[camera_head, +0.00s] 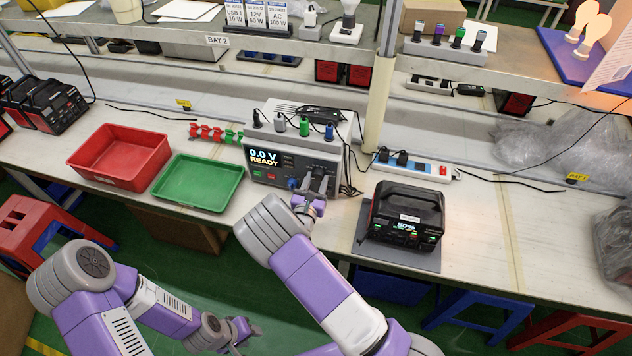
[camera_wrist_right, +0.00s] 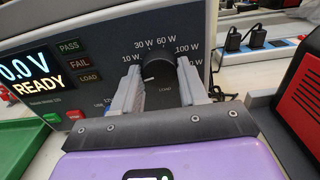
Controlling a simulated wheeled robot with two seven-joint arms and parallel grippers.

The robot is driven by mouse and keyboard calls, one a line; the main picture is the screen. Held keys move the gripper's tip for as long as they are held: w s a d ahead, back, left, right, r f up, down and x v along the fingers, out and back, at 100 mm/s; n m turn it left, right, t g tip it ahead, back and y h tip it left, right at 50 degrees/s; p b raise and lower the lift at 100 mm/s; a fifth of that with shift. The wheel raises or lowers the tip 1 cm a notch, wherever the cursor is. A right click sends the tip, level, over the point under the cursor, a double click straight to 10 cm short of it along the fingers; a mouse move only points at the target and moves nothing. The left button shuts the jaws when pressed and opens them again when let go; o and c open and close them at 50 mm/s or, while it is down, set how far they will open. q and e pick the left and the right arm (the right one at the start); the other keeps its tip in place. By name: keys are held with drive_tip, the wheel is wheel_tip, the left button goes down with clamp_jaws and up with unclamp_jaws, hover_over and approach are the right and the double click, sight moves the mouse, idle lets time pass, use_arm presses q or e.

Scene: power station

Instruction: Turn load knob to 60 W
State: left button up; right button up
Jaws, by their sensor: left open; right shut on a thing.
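The tester (camera_head: 290,160) stands on the bench with its display reading 0.0 V READY. Its round black load knob (camera_wrist_right: 163,72) sits on the right of the panel, ringed by wattage marks including 10 W, 30 W, 60 W (camera_wrist_right: 166,40) and 100 W. A white mark on the knob points left, slightly down, below the 10 W label. My right gripper (camera_wrist_right: 162,92) has a finger on each side of the knob and is shut on it; in the head view the gripper (camera_head: 318,185) hides the knob. My left gripper (camera_head: 245,332) is open and empty, low in front of the bench.
A red tray (camera_head: 120,155) and a green tray (camera_head: 200,182) lie left of the tester. A black power station (camera_head: 405,215) stands to its right on a grey mat, before a white power strip (camera_head: 415,165). A shelf post (camera_head: 380,100) rises behind.

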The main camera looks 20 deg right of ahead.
drive_tip(key=shift+c, duration=0.6)
